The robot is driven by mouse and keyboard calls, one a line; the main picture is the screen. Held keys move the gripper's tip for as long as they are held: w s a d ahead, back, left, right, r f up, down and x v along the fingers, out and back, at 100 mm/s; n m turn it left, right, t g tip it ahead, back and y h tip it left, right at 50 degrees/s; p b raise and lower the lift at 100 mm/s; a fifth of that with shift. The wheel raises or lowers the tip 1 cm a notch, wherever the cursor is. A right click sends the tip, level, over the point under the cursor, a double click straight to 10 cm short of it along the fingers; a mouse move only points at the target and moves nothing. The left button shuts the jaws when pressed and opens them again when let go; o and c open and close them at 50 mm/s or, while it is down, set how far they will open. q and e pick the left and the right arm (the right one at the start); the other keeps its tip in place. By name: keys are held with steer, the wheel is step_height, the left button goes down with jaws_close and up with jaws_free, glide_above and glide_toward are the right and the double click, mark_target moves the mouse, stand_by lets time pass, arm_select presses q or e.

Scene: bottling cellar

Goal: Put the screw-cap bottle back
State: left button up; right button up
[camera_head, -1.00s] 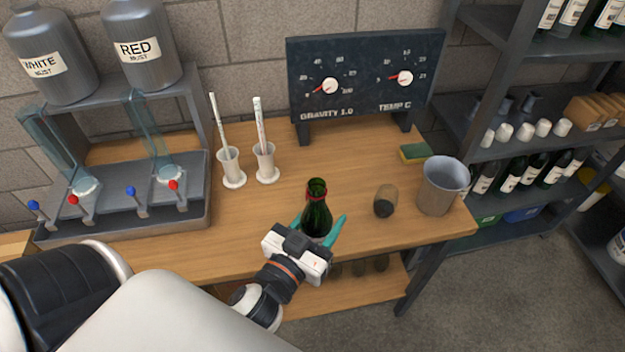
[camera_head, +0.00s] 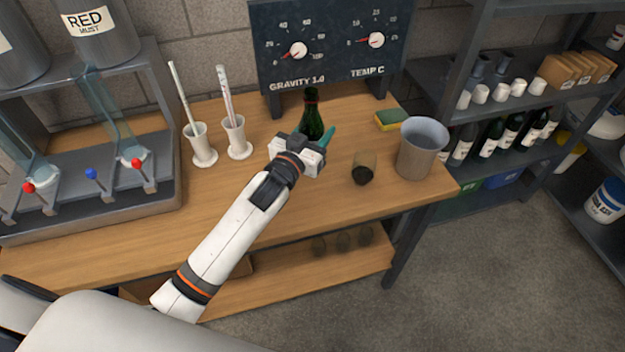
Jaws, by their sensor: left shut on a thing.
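A green glass bottle (camera_head: 311,113) with a reddish ring at its neck stands upright over the back of the wooden bench, below the gauge board. My left gripper (camera_head: 312,144) is shut on it, with teal fingers around its lower part. The gripper hides the bottle's base, so I cannot tell whether it touches the bench top. My right gripper is not in view.
A small dark-bottomed glass (camera_head: 363,169), a grey bucket (camera_head: 422,148) and a sponge (camera_head: 392,120) stand to the right. Two white cylinders (camera_head: 237,138) with sticks stand left. The gauge board (camera_head: 330,45) is behind. Shelves with bottles (camera_head: 511,132) are at right.

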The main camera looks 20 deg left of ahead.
arm_select(q)
step_height(320, 180, down, 9)
steer(key=shift+f, duration=0.1)
stand_by(0.3)
steer(key=shift+b, duration=0.3)
steer(key=o, duration=1.3)
steer(key=shift+f, duration=0.15)
steer(key=shift+c, duration=0.2)
steer(key=s, duration=0.4)
steer(key=s+a, duration=0.1)
steer(key=s, duration=0.3)
steer(key=s+a, duration=0.1)
steer(key=s, duration=0.3)
steer(key=shift+a+b, duration=0.1)
steer(key=shift+b, duration=0.3)
